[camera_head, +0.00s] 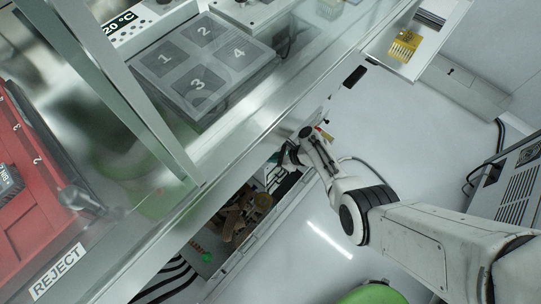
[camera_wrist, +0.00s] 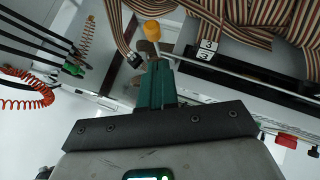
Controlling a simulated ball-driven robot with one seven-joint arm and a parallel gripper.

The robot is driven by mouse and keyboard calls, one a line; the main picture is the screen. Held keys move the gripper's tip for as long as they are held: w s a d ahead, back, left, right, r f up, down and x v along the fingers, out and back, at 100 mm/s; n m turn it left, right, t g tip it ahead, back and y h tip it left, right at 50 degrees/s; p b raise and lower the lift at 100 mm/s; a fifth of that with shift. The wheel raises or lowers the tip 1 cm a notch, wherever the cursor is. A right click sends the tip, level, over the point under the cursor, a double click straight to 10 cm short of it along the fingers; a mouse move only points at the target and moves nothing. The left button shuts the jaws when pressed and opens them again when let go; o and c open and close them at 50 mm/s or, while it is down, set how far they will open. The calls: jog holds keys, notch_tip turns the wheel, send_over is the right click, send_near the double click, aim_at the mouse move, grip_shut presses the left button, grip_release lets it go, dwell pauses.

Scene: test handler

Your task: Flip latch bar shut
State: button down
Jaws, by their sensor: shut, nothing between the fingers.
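My gripper (camera_head: 287,156) reaches into the open lower compartment of the machine in the head view. In the wrist view its green fingers (camera_wrist: 156,64) are together and empty. An orange knob (camera_wrist: 153,31) shows just beyond the fingertips. A thin pale bar (camera_wrist: 215,70) runs to the right from near the fingertips, beside a dark rail (camera_wrist: 262,76). Either may be the latch bar; I cannot tell which, nor whether the fingers touch the knob. The fingers hide part of this area. In the head view the latch bar cannot be made out.
Striped ribbon cables (camera_wrist: 225,25) crowd the top right of the wrist view. A red coiled cord (camera_wrist: 28,88) and black cables (camera_wrist: 35,35) lie at left. In the head view, the compartment's front edge (camera_head: 268,232) lies close below my arm. Open floor (camera_head: 415,140) spreads to the right.

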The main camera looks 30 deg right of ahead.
jog(key=p+v, duration=0.3)
jog(key=v, duration=0.6)
jog(key=shift+r+p, duration=0.35)
jog(key=shift+r, duration=0.15)
jog(key=shift+w, duration=0.15)
